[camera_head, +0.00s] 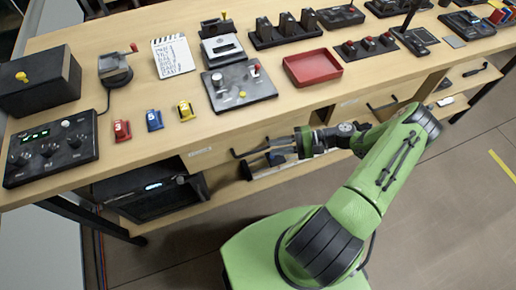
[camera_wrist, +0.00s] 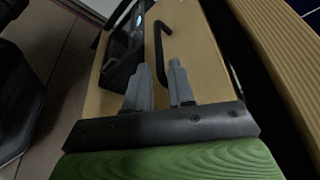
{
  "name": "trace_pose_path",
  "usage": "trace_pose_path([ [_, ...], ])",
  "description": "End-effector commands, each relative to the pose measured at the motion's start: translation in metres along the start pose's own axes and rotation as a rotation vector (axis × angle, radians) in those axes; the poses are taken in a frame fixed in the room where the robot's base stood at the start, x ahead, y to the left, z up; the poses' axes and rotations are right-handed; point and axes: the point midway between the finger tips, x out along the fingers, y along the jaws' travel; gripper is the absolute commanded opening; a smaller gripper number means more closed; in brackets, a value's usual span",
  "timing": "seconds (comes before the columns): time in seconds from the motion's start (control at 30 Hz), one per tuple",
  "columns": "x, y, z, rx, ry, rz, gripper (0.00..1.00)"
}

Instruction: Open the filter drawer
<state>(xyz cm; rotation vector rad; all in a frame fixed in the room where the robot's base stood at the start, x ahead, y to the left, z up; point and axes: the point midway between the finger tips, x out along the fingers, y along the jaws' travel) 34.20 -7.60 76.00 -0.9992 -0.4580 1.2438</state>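A light wooden drawer front (camera_head: 222,146) with a small white label sits under the worktop, and a black bar handle (camera_head: 238,154) shows by it. I cannot read the label, so I cannot tell for sure that this is the filter drawer. My gripper (camera_head: 281,150) is below the worktop edge, pointing left along the drawer fronts. A bent black handle (camera_wrist: 163,42) on a wooden face lies just beyond the fingertips, and I see no clear contact.
A black device (camera_head: 150,190) sits on a lower shelf at left. Another drawer handle (camera_head: 382,104) is to the right. Floor in front is open.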

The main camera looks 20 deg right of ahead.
Motion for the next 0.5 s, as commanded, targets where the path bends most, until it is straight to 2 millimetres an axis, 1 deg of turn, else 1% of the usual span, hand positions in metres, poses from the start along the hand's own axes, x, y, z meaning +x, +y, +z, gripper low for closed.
trace_pose_path([
  [0.03, 0.014, 0.001, 0.001, 0.001, -0.006, 0.002, 0.23],
  [0.1, 0.030, 0.001, 0.001, 0.001, -0.006, 0.002, 0.23],
  [0.2, 0.049, 0.001, 0.001, 0.000, -0.005, 0.002, 0.23],
  [0.33, 0.062, 0.001, 0.000, -0.001, -0.001, 0.002, 0.23],
  [0.5, 0.065, 0.001, 0.000, -0.001, -0.001, 0.002, 0.23],
])
